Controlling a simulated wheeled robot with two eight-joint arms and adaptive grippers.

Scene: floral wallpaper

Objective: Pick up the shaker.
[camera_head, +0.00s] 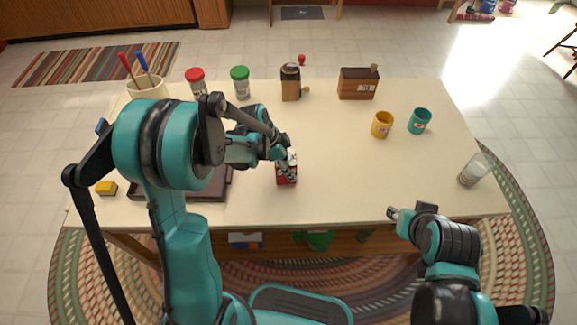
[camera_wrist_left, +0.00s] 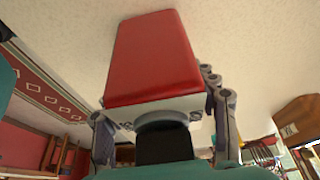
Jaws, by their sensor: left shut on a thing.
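The shaker (camera_head: 287,178), red with a whitish top, is near the middle front of the table. My left gripper (camera_head: 286,160) is shut on its upper part, reaching in from the left. In the left wrist view the shaker's red body (camera_wrist_left: 153,62) fills the middle, with a pale band and a dark part, and a gripper finger stands on each side. I cannot tell whether its base touches the table. My right gripper (camera_head: 394,213) is at the table's front edge, away from the shaker; its fingers are too small to read.
A dark tray-like thing (camera_head: 180,190) lies under my left arm. A yellow cup (camera_head: 381,125), teal cup (camera_head: 419,121) and clear glass (camera_head: 471,172) stand at right. Jars with red (camera_head: 196,76) and green (camera_head: 240,73) lids and a brown box (camera_head: 357,86) stand at back. The table (camera_head: 340,160) is clear right of the shaker.

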